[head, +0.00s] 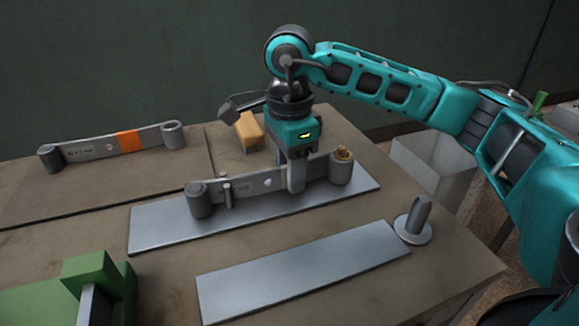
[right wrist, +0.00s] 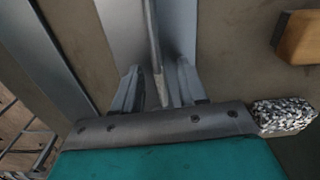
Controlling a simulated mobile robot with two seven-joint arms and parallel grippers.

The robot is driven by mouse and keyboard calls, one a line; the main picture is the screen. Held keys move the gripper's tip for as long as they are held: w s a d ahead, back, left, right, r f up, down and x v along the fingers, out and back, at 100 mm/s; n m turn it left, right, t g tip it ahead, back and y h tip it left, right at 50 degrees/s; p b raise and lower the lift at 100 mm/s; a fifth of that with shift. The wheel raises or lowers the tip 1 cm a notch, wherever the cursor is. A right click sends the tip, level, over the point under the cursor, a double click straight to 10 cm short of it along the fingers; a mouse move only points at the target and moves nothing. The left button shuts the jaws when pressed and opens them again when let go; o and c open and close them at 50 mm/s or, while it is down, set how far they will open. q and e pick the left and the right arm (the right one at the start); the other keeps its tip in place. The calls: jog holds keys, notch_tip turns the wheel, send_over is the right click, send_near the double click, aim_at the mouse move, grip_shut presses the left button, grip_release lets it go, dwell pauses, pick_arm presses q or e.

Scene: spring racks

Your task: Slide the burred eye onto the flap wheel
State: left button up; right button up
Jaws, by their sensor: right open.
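A grey leaf spring (head: 245,184) stands on edge on a steel plate (head: 155,230), with a rolled eye at each end. Its right eye (head: 341,170) has a rough brownish top, which looks like the burred one; the left eye (head: 200,202) is plain grey. My right gripper (head: 296,180) is down over the spring, right of its middle, with open fingers on either side of the strip; the right wrist view shows the strip (right wrist: 155,50) between them. A speckled grey roll (right wrist: 283,115), possibly the flap wheel, shows beside the hand in that view. My left gripper is not in view.
A second spring (head: 100,148) with an orange band stands at the back left. A wooden block (head: 249,130) sits behind my gripper. A bare plate (head: 300,272) lies in front, a steel post (head: 419,215) at right, a green fixture (head: 95,270) at front left, a pale bin (head: 432,165) beyond the table.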

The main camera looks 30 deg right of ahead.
notch_tip(320, 180, up, 13)
jog(key=p, duration=0.3)
dwell(0.5)
